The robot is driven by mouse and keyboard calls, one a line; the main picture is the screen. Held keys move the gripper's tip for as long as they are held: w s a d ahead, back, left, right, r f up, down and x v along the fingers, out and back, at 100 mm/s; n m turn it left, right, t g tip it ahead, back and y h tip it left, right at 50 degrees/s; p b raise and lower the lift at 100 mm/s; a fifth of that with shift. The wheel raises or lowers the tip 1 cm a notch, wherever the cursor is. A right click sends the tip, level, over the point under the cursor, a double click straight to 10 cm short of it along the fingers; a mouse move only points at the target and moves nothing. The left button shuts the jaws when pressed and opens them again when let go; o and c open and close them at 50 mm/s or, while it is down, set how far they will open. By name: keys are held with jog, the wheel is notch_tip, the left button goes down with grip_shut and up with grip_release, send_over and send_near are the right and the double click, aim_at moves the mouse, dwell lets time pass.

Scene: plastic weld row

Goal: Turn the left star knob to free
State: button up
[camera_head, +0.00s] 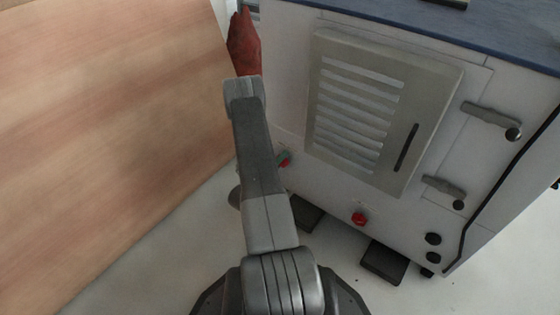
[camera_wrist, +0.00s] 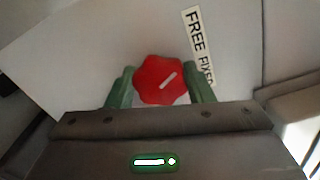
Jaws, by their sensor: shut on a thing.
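The left star knob is red, with a white line on its face. In the wrist view the left star knob (camera_wrist: 150,88) sits between the two green fingers of my gripper (camera_wrist: 163,86), which is shut on it. Its white line slants up and right, toward the label (camera_wrist: 197,42) reading FREE and FIXED. I cannot tell which of the two words it points at. In the head view the left star knob (camera_head: 286,163) shows low on the white cabinet (camera_head: 320,205), partly hidden by my gripper and arm.
A second red knob (camera_head: 359,219) sits lower right on the cabinet. A louvred panel (camera_head: 325,45) and two grey handles (camera_head: 490,114) are above and right. A wooden board (camera_head: 110,120) stands at the left. A dark red object (camera_head: 243,45) is behind my arm. Pale floor shows between.

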jog(key=n, duration=0.6)
jog(key=shift+f+p, duration=0.1)
jog(key=shift+p, duration=0.25)
jog(key=shift+n, duration=0.3)
jog(key=o, duration=1)
jog(key=shift+c, duration=0.2)
jog(key=shift+s+a, duration=0.1)
jog(key=p+v, duration=0.3)
jog(key=v, duration=1)
jog(key=shift+s+a+p, duration=0.2)
jog(key=shift+s+p, duration=0.1)
jog(key=shift+p, duration=0.05)
jog(key=shift+w, duration=0.1)
jog(key=b+x, duration=0.3)
jog(key=x, duration=1)
jog(key=shift+w+d+b, duration=0.3)
